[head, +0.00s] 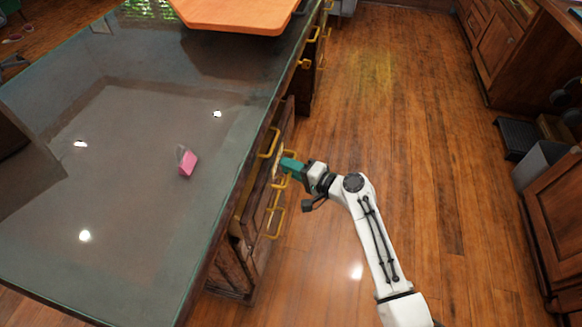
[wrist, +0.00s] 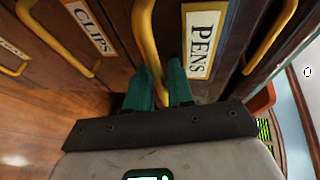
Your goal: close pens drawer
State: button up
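The pens drawer front (wrist: 225,22) is dark wood with a white PENS label (wrist: 200,42) in the wrist view. Its yellow bar handle (wrist: 146,38) runs down just left of the label. My gripper (wrist: 160,66) has two teal fingers, slightly apart, with the handle's lower part between them. I cannot tell if they press on it. In the head view my gripper (head: 285,166) is at the yellow handles on the desk's right side. The fingertips are partly hidden there. How far the drawer stands out is unclear.
A drawer labelled CLIPS (wrist: 88,28) is left of it in the wrist view, with other yellow handles nearby. The glass desktop (head: 130,140) carries a pink object (head: 188,162). Open wood floor (head: 420,140) lies right of the desk, with cabinets (head: 555,215) beyond.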

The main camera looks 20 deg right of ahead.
aim_at(277, 166)
grip_shut()
jog(key=shift+a, duration=0.1)
jog(key=w+a, duration=0.2)
jog(key=a, duration=0.1)
jog(key=shift+w+b, duration=0.1)
jog(key=shift+b, duration=0.2)
jog(key=shift+w+a, duration=0.2)
jog(key=shift+a, duration=0.05)
grip_release()
jog(key=shift+r, duration=0.1)
